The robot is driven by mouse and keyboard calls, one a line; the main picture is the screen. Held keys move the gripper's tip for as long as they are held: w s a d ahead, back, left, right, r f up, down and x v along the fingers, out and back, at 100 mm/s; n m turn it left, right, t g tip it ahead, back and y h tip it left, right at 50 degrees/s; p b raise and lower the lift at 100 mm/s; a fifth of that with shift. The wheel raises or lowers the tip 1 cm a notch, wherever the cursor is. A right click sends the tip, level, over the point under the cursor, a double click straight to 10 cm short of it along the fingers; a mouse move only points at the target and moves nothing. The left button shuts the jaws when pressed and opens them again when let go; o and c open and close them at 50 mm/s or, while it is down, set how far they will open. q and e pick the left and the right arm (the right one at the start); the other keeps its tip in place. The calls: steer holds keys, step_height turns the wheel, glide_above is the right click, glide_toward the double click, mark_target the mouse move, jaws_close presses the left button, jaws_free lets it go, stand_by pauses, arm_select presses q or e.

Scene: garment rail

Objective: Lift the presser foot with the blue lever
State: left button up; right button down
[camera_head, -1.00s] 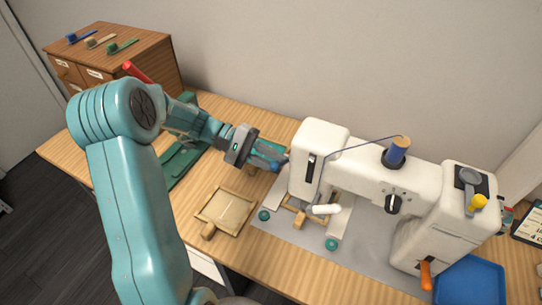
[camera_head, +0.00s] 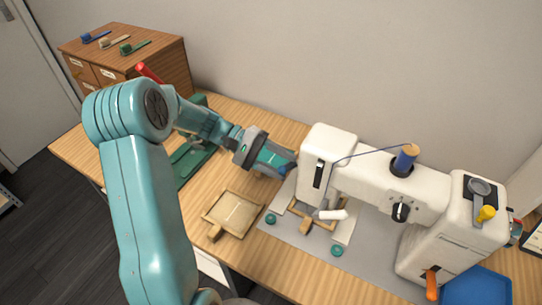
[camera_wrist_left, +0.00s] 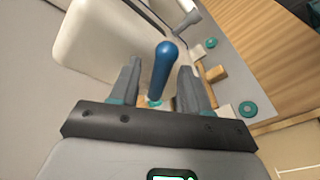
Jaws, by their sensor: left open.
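The white sewing machine (camera_head: 385,190) stands on a grey mat at the right of the table. The blue lever (camera_wrist_left: 163,72) shows in the left wrist view, with a rounded tip, between my left gripper's two fingers. My left gripper (camera_head: 284,166) is open at the machine's left end, behind its head; in the left wrist view its fingers (camera_wrist_left: 158,88) stand on either side of the lever with gaps. In the head view the lever is mostly hidden by the gripper. The presser foot is too small to make out. My right gripper is not in view.
A wooden frame (camera_head: 233,213) lies on the table left of the machine. A blue tray (camera_head: 478,287) and an orange lever (camera_head: 432,285) are at the right. A wooden drawer cabinet (camera_head: 150,62) stands at the back left.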

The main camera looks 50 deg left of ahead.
arm_select(q)
steer(key=b+v, duration=0.1)
steer(key=v, duration=1.5)
steer(key=shift+s+a, duration=0.1)
